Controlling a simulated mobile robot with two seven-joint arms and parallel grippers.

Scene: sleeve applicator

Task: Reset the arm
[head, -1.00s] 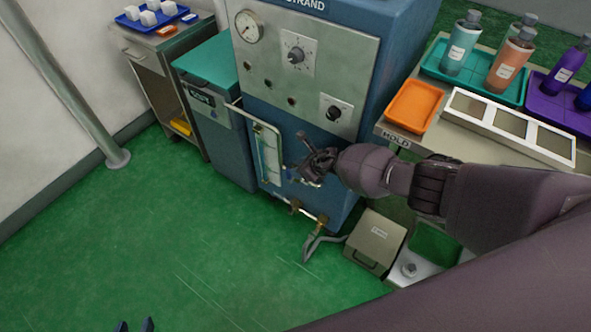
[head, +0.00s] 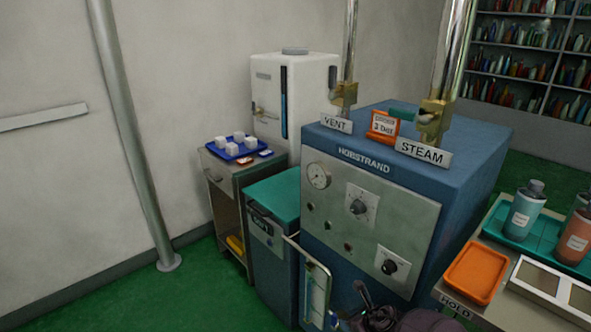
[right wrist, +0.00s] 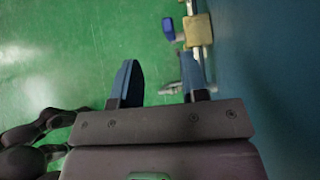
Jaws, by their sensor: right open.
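My right gripper (head: 350,306) shows at the bottom edge of the head view, in front of the blue HOBSTRAND machine (head: 470,165), beside the sight gauge (head: 317,290) on its front. Most of my right arm is below the frame. In the right wrist view the two blue-grey fingers of my right gripper (right wrist: 160,78) stand apart with green floor between them, holding nothing. A brass valve (right wrist: 198,30) with a blue handle (right wrist: 168,29) lies ahead of the right finger. The machine's blue side fills the right of that view. My left gripper is not in view.
A cart (head: 222,180) with a blue tray of white cubes and a teal-topped cabinet (head: 277,197) stand left of the machine. Right is a bench with an orange tray (head: 476,273) and bottles. Green floor (head: 190,295) at left is clear.

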